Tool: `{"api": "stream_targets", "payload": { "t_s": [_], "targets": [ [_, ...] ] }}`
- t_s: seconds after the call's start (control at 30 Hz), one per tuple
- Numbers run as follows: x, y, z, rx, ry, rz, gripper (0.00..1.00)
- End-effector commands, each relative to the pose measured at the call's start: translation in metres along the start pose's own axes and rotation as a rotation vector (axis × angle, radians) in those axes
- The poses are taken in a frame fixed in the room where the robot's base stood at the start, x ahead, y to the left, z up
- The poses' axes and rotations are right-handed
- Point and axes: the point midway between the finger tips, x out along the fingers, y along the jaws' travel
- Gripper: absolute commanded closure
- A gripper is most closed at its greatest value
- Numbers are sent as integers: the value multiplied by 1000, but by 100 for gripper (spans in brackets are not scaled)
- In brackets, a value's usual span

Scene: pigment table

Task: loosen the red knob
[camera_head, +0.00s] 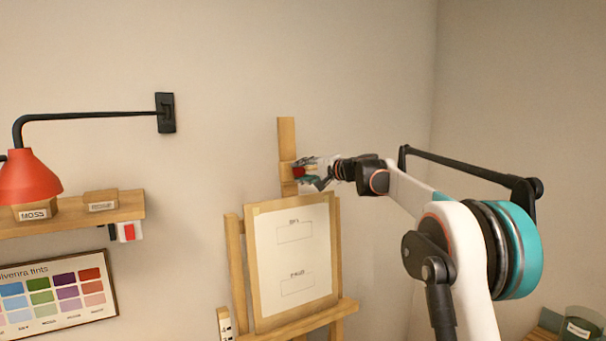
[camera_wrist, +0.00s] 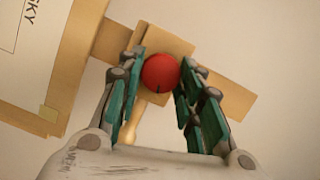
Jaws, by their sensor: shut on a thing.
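The red knob (camera_wrist: 160,73) is round, with a short dark mark near its lower edge. It sits on a wooden block (camera_wrist: 172,42) on the easel's upright post. In the wrist view my gripper (camera_wrist: 161,78) has its green and grey fingers on both sides of the knob, shut on it. In the head view my gripper (camera_head: 318,172) reaches the post (camera_head: 287,140) above the board from the right. Only a small red part of the knob (camera_head: 298,172) shows there; my fingers hide the rest.
The easel holds a board with a white sheet (camera_head: 294,250) just below my gripper. A red lamp (camera_head: 28,178) on a black wall arm and a shelf (camera_head: 100,214) with small boxes are at the left. A glass jar (camera_head: 582,324) stands at the lower right. The wall right of the post is bare.

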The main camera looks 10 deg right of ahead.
Motion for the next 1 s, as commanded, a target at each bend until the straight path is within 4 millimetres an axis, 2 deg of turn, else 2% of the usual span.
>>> {"api": "stream_targets", "payload": {
  "t_s": [0.4, 0.97, 1.0],
  "targets": [
    [0, 2, -1, 181, 2, -53, 90],
    [0, 2, -1, 206, 2, -61, 90],
    [0, 2, -1, 205, 2, -61, 58]
  ]
}}
